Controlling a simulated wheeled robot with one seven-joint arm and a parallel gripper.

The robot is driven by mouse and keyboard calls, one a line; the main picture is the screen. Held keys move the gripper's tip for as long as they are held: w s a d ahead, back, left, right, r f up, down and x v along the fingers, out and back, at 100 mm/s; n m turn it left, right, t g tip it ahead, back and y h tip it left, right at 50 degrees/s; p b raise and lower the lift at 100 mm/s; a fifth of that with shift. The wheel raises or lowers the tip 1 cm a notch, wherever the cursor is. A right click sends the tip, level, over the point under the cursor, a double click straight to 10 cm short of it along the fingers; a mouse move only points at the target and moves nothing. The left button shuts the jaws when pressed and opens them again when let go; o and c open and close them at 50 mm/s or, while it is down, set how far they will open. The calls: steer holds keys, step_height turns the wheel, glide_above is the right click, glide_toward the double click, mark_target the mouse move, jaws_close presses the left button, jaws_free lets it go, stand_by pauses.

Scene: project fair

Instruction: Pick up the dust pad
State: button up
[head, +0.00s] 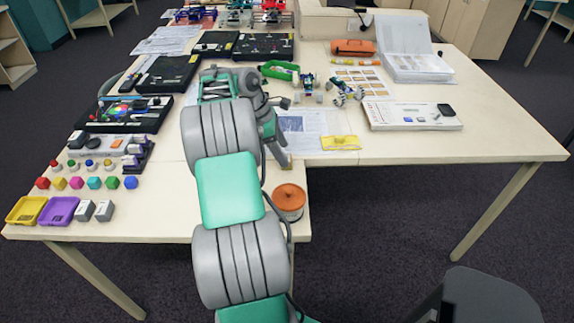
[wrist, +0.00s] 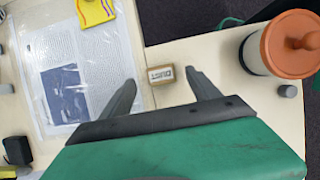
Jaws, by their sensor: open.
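A small tan block with a white printed label (wrist: 160,75), which looks like the dust pad, lies on the pale table in the wrist view. Its print is too small to read. My gripper (wrist: 160,82) is open, with one finger on each side of the block in the picture. I see no contact, and the height of the fingers above the table is hard to judge.
A jar with an orange lid (wrist: 290,42) stands right of the block, beside a small grey cylinder (wrist: 288,91). A clear sleeve with printed sheets (wrist: 75,60) lies left. A yellow packet (head: 340,142) lies near the table edge. Several kits crowd the table's left side.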

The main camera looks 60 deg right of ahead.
steer(key=x, duration=0.3)
steer(key=shift+a, duration=0.1)
steer(key=shift+c, duration=0.2)
jaws_close()
steer(key=shift+r+p, duration=0.4)
steer(key=shift+r, duration=1.1)
steer(key=s+a+r+p, duration=0.1)
steer(key=s+a+r, duration=0.2)
steer(key=a+r, duration=0.7)
steer(key=a, duration=0.3)
steer(key=shift+a, duration=0.35)
